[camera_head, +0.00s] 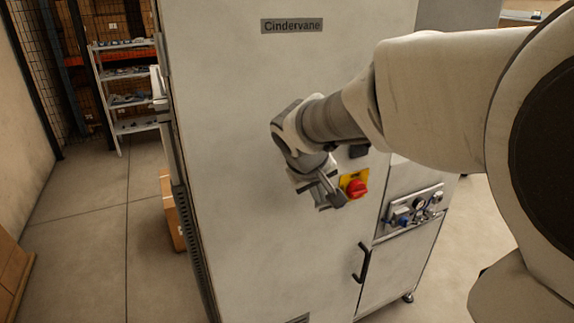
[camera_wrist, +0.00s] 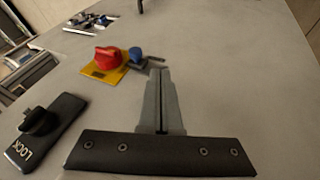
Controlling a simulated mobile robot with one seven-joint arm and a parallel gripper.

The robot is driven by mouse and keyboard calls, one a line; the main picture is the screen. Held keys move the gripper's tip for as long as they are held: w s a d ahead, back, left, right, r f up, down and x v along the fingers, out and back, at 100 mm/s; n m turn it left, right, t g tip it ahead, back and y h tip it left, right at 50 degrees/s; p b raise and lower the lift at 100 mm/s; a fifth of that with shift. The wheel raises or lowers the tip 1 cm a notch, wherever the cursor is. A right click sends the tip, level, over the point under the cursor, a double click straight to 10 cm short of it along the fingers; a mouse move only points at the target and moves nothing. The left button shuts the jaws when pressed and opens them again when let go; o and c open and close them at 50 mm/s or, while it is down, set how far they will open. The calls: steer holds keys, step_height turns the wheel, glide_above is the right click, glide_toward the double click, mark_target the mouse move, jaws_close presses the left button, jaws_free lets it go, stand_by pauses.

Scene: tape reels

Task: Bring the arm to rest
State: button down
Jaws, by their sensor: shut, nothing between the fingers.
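My arm reaches in from the right in the head view. My gripper (camera_head: 333,198) is in front of the tall pale cabinet (camera_head: 250,120) marked "Cindervane", close beside a red rotary switch (camera_head: 357,187) on a yellow plate. In the wrist view my gripper (camera_wrist: 158,74) has its fingers together with nothing between them. There the red switch (camera_wrist: 108,58) is left of the fingertips, and a blue knob (camera_wrist: 136,54) is just beyond them. A black latch marked "LOCK" (camera_wrist: 45,130) is at the lower left. I cannot tell whether the fingertips touch anything.
A valve panel with blue fittings (camera_head: 413,208) is at the cabinet's right. A black door handle (camera_head: 362,263) stands out below. A metal shelf rack (camera_head: 125,98) and a cardboard box (camera_head: 171,212) are left of the cabinet. The floor at left (camera_head: 90,235) is mostly clear.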

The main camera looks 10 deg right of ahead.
steer(key=v, duration=0.8)
steer(key=s+d+f+m+y, duration=0.1)
steer(key=s+f, duration=0.1)
steer(key=s, duration=0.7)
steer(key=s+d+f+m+y, duration=0.1)
steer(key=s+d+f+y, duration=0.1)
steer(key=s, duration=0.7)
steer(key=shift+s+f+m, duration=0.15)
steer(key=shift+f+m, duration=0.25)
steer(key=shift+f, duration=0.2)
